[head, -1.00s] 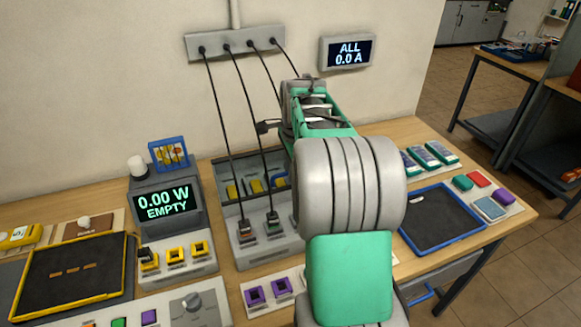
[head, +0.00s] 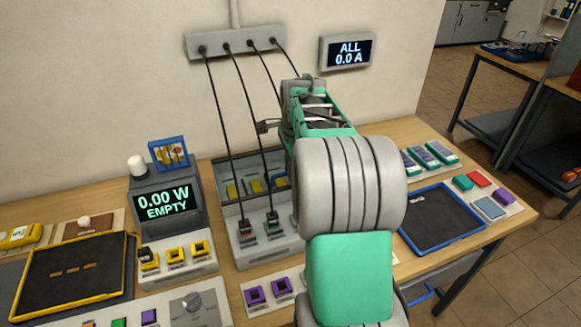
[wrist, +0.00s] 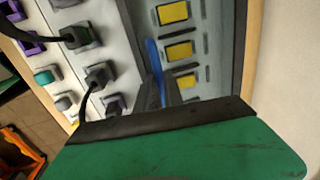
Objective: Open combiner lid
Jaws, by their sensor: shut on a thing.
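The combiner (head: 258,245) is a grey box on the bench below the wall cables, with two dark plugs in its front and yellow blocks (head: 232,189) in its upper bay. In the wrist view the bay (wrist: 222,60) shows a column of yellow blocks (wrist: 180,50), with a blue strip (wrist: 153,78) on the lid's edge beside them. My gripper (wrist: 163,96) is at this strip, shut on the combiner lid. Its fingertips are mostly hidden behind my green and black wrist part. In the head view my arm hides the gripper and the right side of the combiner.
A display (head: 164,202) reading 0.00 W EMPTY stands left of the combiner. Black cables (head: 222,130) hang from the wall strip (head: 236,43) close to my arm. A blue-rimmed tray (head: 404,236) lies to the right, and a yellow-rimmed tray (head: 30,300) to the left.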

